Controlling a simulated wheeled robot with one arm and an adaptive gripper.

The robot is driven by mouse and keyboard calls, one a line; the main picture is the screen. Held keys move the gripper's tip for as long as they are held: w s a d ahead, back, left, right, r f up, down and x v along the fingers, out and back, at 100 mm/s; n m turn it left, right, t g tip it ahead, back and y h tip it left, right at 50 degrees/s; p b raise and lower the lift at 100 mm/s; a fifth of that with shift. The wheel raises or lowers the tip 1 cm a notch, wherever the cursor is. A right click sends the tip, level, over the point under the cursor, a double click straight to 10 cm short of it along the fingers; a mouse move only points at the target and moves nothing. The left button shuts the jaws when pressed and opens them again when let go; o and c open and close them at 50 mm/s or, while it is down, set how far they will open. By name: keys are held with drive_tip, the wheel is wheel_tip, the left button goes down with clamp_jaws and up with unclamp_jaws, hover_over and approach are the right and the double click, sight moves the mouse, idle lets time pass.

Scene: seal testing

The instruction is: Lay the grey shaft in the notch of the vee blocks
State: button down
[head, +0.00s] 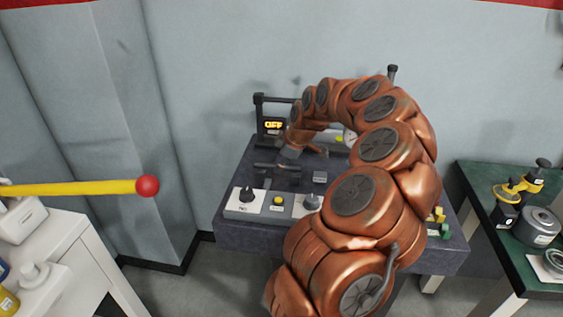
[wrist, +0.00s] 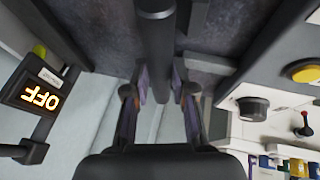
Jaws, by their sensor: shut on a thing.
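The grey shaft (wrist: 157,48) runs down the top middle of the wrist view, between the fingers of my gripper (wrist: 160,88). My gripper is shut on it. In the head view the shaft (head: 268,166) is a short dark bar at the tip of my gripper (head: 289,155), above the left half of the dark bench. Dark shapes just under the shaft may be the vee blocks (head: 285,180), but they are too small and shaded to be sure. I cannot tell whether the shaft touches them, and no notch can be made out.
A control panel (head: 262,204) with knobs and a yellow button lines the bench's front. A display reading OFF (head: 273,125) stands at the back left. A small grey block (head: 320,177) sits right of the shaft. A green table (head: 480,215) with instruments is at right.

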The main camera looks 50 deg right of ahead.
drive_tip(key=shift+f+b, duration=0.5)
drive_tip(key=shift+b, duration=0.15)
drive_tip(key=c, duration=0.9)
unclamp_jaws()
drive_tip(key=shift+s, duration=0.1)
drive_tip(key=v, duration=0.7)
drive_tip(key=shift+r, duration=0.25)
